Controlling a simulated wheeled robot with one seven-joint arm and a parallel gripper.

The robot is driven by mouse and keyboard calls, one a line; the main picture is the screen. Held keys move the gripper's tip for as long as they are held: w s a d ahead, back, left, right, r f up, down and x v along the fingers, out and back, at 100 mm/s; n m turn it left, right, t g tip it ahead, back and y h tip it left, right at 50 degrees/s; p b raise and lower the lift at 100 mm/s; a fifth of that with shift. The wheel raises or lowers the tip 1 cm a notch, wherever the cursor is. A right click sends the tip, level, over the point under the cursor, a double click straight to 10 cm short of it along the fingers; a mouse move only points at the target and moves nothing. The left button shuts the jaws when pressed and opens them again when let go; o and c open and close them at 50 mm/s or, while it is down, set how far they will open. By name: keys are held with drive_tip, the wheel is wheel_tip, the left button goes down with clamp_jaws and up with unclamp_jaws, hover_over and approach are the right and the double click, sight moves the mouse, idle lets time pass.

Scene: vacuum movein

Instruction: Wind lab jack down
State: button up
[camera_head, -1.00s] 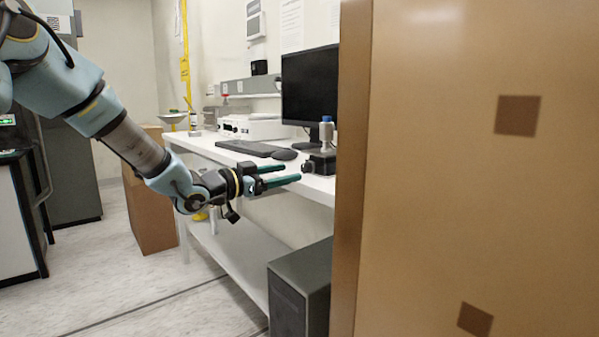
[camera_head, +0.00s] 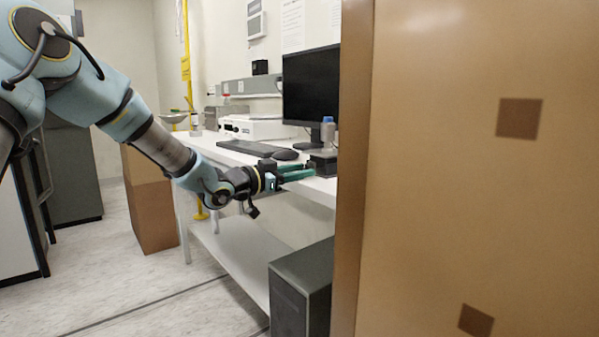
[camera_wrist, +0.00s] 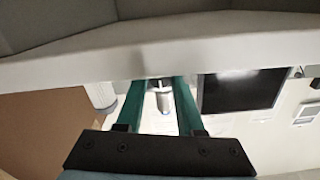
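The lab jack (camera_head: 322,165) is a low, dark block on the white bench, near its front edge and partly behind my gripper. A bottle with a blue cap (camera_head: 328,132) stands upright on it. My gripper (camera_head: 308,170) points at the jack's front, its green fingertips close to the jack's near side.
A mouse (camera_head: 286,154), keyboard (camera_head: 245,148) and monitor (camera_head: 310,90) are on the bench (camera_head: 322,191) beside the jack. A large brown box (camera_head: 460,200) blocks the right side. A dark cabinet (camera_head: 300,290) stands below.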

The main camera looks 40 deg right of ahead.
clamp_jaws()
drive_tip(key=shift+r, duration=0.1)
drive_tip(key=n+p, duration=0.1)
drive_tip(key=p, duration=0.1)
drive_tip(key=shift+r+n+p, duration=0.2)
drive_tip(key=shift+n+p, duration=1.1)
drive_tip(key=shift+f+n+p, duration=0.3)
drive_tip(key=shift+n, duration=0.3)
drive_tip(key=o, duration=0.6)
unclamp_jaws()
drive_tip(key=shift+c, duration=0.2)
drive_tip(key=a+b, duration=0.1)
drive_tip(key=a, duration=1)
drive_tip(key=shift+w, duration=0.3)
